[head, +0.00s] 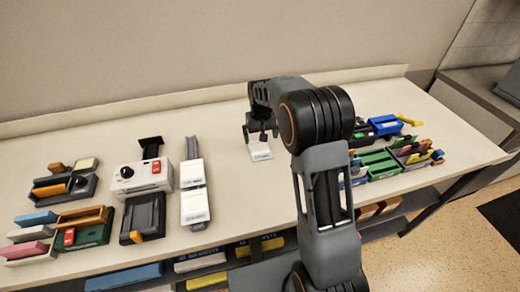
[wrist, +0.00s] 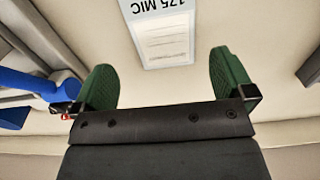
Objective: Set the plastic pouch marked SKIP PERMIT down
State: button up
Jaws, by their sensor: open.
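A flat pale pouch (head: 261,151) lies on the bench top below my gripper (head: 262,132). The head view shows dark print on it, too small to read. In the wrist view the pouch (wrist: 165,38) has a pale blue band reading "175 MIC" upside down and a white sheet with faint lines. I cannot read SKIP PERMIT on it. My gripper (wrist: 163,62) is open, its two green fingers wide apart on either side of the pouch's near end. Neither finger touches the pouch, and its far end is cut off by the frame.
Left on the bench (head: 235,105) are a white device with a black knob (head: 140,178), a long pale labelled device (head: 194,190) and several trays with coloured blocks (head: 82,228). Coloured trays and a blue item (head: 384,126) crowd the right. Bare bench surrounds the pouch.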

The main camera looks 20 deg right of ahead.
aim_at(259, 149)
jog(key=shift+w+a+f+p, duration=0.1)
jog(key=shift+f+p, duration=0.2)
jog(key=shift+f, duration=1.15)
jog(key=shift+w+a+f+p, duration=0.1)
jog(key=shift+f+p, duration=0.2)
jog(key=shift+f, duration=1.1)
jog(key=shift+c, duration=0.5)
jog(key=c, duration=0.7)
jog(key=shift+r, duration=0.15)
